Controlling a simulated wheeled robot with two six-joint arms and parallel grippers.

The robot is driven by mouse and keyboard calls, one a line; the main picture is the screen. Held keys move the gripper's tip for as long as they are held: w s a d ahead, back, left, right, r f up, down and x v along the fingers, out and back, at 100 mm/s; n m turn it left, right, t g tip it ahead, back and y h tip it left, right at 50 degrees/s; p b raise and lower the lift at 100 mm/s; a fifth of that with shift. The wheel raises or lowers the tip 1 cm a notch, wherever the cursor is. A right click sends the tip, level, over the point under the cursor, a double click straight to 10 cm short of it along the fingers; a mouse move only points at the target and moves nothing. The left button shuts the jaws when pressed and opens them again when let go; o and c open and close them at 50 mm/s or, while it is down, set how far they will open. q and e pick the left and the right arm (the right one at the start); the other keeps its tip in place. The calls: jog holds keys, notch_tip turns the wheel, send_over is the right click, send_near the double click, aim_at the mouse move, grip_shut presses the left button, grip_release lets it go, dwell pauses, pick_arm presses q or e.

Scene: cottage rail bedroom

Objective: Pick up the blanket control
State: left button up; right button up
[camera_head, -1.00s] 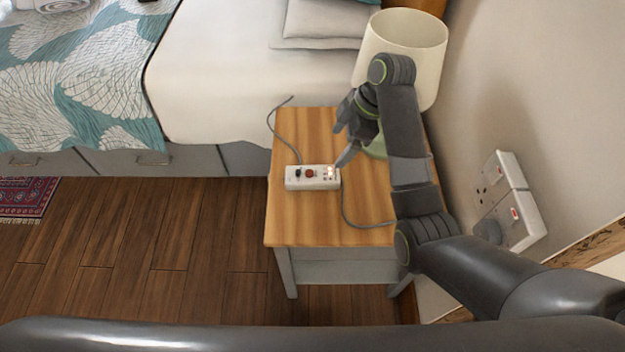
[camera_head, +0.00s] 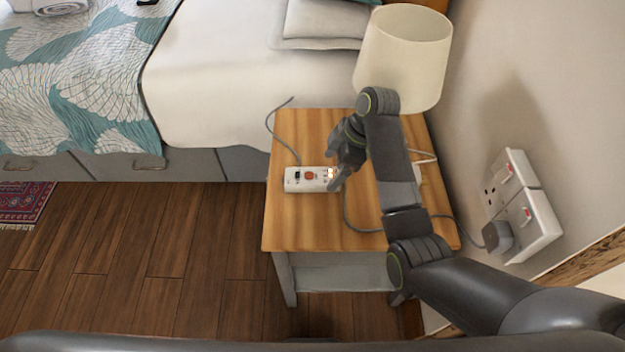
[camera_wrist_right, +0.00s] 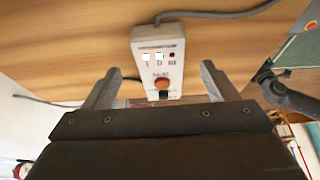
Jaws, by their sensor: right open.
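The blanket control (camera_head: 306,180) is a small white box with a red-orange button, a dark switch and lit indicators. It lies on the wooden bedside table (camera_head: 290,228), and grey cords run from its area. My right gripper (camera_head: 334,168) is just above the control's right end in the head view. In the right wrist view the control (camera_wrist_right: 158,65) appears between the two spread fingers of my right gripper (camera_wrist_right: 160,88), with nothing held. The fingers do not visibly grip it. My left gripper is not seen.
A cream lamp (camera_head: 405,55) stands at the back of the table, close behind my right arm. A wall socket (camera_head: 522,205) with a plug is at the right. The bed (camera_head: 235,80) borders the table's far left side. Wooden floor (camera_head: 180,240) is clear in front.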

aim_at(326, 176)
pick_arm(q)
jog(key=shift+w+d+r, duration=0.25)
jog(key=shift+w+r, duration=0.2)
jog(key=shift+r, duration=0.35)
pick_arm(e)
jog(key=shift+x, duration=1.7)
jog(key=c, duration=1.1)
